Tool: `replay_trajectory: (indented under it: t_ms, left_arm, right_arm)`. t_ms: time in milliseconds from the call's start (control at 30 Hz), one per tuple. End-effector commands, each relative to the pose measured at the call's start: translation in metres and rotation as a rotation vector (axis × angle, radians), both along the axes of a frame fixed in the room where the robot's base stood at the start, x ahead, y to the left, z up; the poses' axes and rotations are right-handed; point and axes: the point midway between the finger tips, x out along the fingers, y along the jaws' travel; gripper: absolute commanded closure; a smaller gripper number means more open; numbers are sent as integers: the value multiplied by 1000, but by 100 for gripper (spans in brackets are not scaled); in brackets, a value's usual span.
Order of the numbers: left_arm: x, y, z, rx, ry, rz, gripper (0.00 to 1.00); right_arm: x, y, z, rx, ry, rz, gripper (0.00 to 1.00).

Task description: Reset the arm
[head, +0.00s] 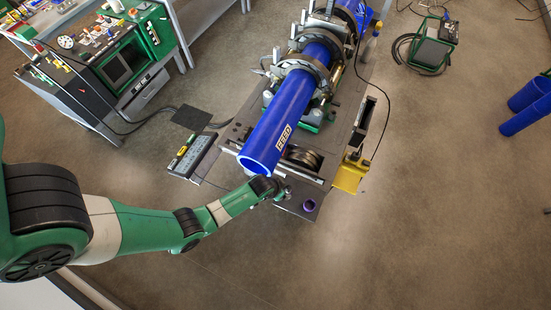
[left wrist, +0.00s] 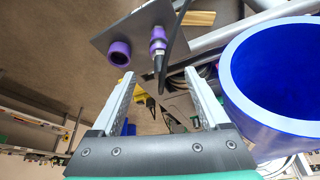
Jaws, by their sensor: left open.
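My left arm comes in from the left in the head view, and its gripper (head: 283,194) is small there, just below the open end of the blue pipe (head: 268,147). In the left wrist view my left gripper (left wrist: 158,80) has its two fingers spread apart with nothing held between them. The pipe's open end (left wrist: 228,75) is large at the right of that view, beside the right finger and apart from it. My right gripper is in neither view.
A dark plate with purple rings (left wrist: 119,52) is beyond the fingers. The fusion cart (head: 340,110) carries the pipe in clamps. A control cabinet (head: 120,65) stands upper left, a green-black unit (head: 434,44) upper right, blue pipes (head: 527,105) far right. Floor at lower right is clear.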

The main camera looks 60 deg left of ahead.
Motion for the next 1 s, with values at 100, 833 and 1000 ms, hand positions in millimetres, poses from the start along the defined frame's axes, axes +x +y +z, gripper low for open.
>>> replay_trajectory:
  t_ms: [100,833,1000]
  left_arm:
    - [0,0,0,0,0,0,21]
    - [81,-9,62,29,-157,-60,21]
    - [173,-23,180,66,-430,-109,21]
  right_arm:
    - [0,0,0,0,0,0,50]
    - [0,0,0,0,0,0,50]
    - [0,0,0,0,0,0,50]
